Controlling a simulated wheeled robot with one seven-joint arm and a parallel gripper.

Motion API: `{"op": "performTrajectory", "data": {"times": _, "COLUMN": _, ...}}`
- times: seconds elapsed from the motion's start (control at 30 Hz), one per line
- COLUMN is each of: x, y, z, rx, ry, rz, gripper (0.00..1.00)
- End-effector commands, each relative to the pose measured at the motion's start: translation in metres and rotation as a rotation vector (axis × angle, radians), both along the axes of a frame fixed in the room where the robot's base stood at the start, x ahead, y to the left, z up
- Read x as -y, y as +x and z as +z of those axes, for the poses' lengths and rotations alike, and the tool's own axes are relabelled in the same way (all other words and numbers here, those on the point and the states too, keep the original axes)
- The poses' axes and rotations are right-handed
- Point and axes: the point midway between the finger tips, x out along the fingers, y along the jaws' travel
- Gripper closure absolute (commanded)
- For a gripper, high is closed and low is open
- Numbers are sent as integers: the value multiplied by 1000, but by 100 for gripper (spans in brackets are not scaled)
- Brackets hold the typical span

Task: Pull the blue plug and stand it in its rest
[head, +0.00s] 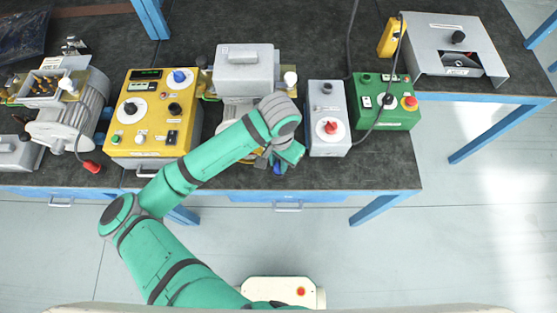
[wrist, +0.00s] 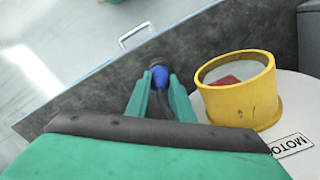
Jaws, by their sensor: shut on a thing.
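My gripper (wrist: 158,90) is shut on the blue plug (wrist: 160,77), which lies between its two green fingers in the wrist view. A dark part runs from the plug back between the fingers. In the head view my gripper (head: 280,161) is at the bench's front edge, below the grey-topped machine (head: 244,68), and a little of the blue plug (head: 277,170) shows under it. A yellow ring (wrist: 238,104) with something red inside stands on a pale surface to the right of the plug, apart from it. I cannot identify the plug's rest.
A yellow control box (head: 143,137) stands left of my forearm. A grey box with a red knob (head: 327,140) and a green box (head: 388,116) stand to the right. The floor in front of the bench (head: 400,245) is clear.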

Motion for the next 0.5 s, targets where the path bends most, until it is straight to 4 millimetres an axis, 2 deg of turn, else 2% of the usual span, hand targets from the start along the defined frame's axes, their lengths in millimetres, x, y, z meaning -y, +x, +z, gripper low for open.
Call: {"op": "performTrajectory", "data": {"times": 0.5, "x": 0, "y": 0, "z": -7, "rx": 0, "ry": 0, "rz": 0, "gripper": 100}}
